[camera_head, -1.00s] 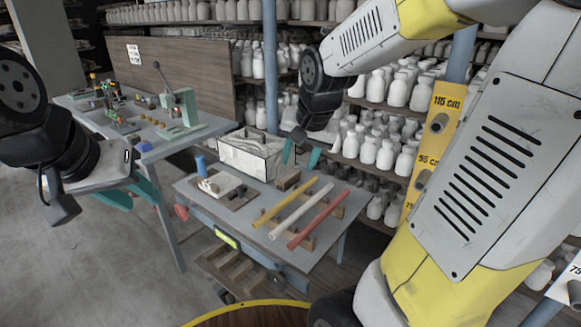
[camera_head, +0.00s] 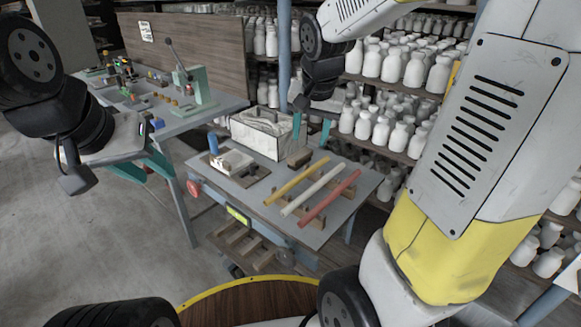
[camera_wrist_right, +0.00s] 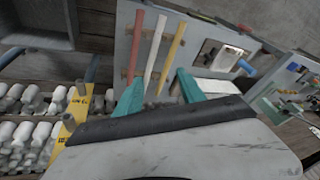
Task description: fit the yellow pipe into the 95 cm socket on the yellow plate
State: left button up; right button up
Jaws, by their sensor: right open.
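The yellow pipe (camera_head: 297,181) lies on wooden rests on the small grey table, left of a white pipe (camera_head: 314,190) and a red pipe (camera_head: 331,198). It also shows in the right wrist view (camera_wrist_right: 174,48). My right gripper (camera_head: 312,130) is open and empty, above and behind the pipes; its teal fingers show in the wrist view (camera_wrist_right: 158,92). My left gripper (camera_head: 143,172) is on the left, its teal fingers apart and empty. The yellow plate (camera_wrist_right: 76,108) shows in the right wrist view; its label is too small to read. My right arm hides most of it in the head view.
A whitish bin (camera_head: 262,135) stands at the back of the small table (camera_head: 262,207), near a board with white pieces (camera_head: 233,162). A workbench (camera_head: 205,118) with a green press is at left. Shelves of white bottles (camera_head: 392,65) stand behind. Grey floor is clear at lower left.

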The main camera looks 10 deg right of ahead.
jog(key=w+f+m+g+h, duration=0.1)
jog(key=w+f+m+h, duration=0.15)
jog(key=w+f, duration=0.65)
jog(key=m, duration=0.3)
send_near(299, 176)
jog(key=shift+w+f+h, duration=0.3)
jog(key=shift+f+h, duration=0.05)
jog(key=shift+f, duration=0.1)
jog(key=x, duration=0.8)
jog(key=shift+s+a+f, duration=0.1)
jog(key=shift+s+a, duration=0.1)
grip_shut()
